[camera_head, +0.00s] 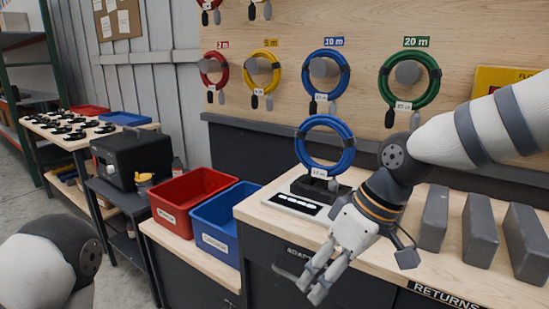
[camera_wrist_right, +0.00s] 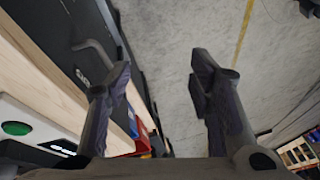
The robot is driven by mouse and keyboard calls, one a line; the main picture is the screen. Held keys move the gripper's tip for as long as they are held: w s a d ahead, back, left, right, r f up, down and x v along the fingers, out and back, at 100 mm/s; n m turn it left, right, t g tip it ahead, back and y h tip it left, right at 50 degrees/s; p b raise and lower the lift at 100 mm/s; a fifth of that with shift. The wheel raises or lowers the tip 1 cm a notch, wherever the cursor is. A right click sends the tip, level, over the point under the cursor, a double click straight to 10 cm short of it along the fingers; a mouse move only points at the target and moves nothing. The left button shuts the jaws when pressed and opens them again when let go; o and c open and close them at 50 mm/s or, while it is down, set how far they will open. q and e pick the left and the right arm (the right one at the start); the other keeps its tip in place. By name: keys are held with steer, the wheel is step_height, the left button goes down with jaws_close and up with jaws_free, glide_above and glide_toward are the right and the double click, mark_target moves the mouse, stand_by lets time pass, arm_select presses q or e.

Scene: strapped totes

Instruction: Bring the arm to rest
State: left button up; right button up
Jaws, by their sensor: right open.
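My right gripper (camera_head: 322,277) hangs in front of the bench's front edge, fingers pointing down and to the left. In the right wrist view its two fingers (camera_wrist_right: 160,90) stand wide apart with nothing between them, over the grey floor. A blue cable coil (camera_head: 325,165) stands upright on a small stand on the bench, behind and above the gripper and apart from it. Part of my left arm shows at the lower left; its gripper is out of view.
A red bin (camera_head: 192,197) and a blue bin (camera_head: 222,232) sit left of the bench. Grey blocks (camera_head: 480,228) stand on the bench at right. Several coils, including a green one (camera_head: 409,80), hang on the wooden board. A black drawer handle (camera_wrist_right: 95,52) is near the right gripper.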

steer(key=s+d+f+m+g, duration=0.1)
steer(key=s+f+m, duration=0.2)
steer(key=s+f, duration=0.65)
steer(key=s+d+f+m+g, duration=0.15)
steer(key=s+f, duration=0.45)
steer(key=f, duration=0.6)
steer(key=s+d+f+m+h, duration=0.2)
steer(key=s+d, duration=0.3)
steer(key=s, duration=0.4)
steer(key=s+d+f+m+h, duration=0.2)
steer(key=s+d+f, duration=0.3)
steer(key=s, duration=0.3)
steer(key=shift+s+d, duration=0.35)
steer(key=shift+d, duration=0.4)
